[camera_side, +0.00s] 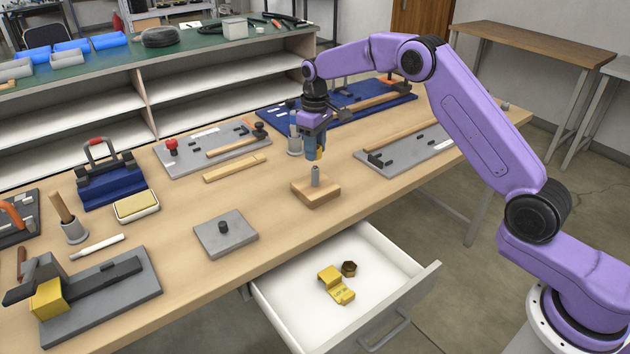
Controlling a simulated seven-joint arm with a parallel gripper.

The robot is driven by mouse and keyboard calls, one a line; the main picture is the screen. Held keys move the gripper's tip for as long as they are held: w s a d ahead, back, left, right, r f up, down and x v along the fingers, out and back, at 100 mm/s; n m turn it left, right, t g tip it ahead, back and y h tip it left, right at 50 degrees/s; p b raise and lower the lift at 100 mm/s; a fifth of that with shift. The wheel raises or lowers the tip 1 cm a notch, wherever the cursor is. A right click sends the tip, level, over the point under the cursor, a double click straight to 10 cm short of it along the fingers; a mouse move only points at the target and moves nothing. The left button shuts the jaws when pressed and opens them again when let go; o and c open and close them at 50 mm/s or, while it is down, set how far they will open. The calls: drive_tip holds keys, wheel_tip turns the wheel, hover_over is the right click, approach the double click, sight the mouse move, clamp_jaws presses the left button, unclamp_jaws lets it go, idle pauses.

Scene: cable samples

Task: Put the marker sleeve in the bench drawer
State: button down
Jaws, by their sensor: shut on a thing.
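My gripper (314,141) points down above a wooden block (316,192) with a grey upright peg (316,175). It is shut on a small piece with yellow showing at its lower end, which looks like the marker sleeve (319,155). The fingers hide much of this piece. It hangs just above the peg; whether they touch is hard to tell. The bench drawer (282,293) is pulled open at the front of the bench, to the lower right of the block. A yellow bracket-like piece (336,284) and a brown hexagonal piece (349,268) lie inside it.
A grey plate with a dark knob (225,233) lies left of the drawer. Fixture boards (212,150) and a blue mat (272,118) lie further back. A grey board (425,150) is at right. The drawer floor has free room around its contents.

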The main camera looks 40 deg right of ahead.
drive_tip(key=shift+r, duration=0.4)
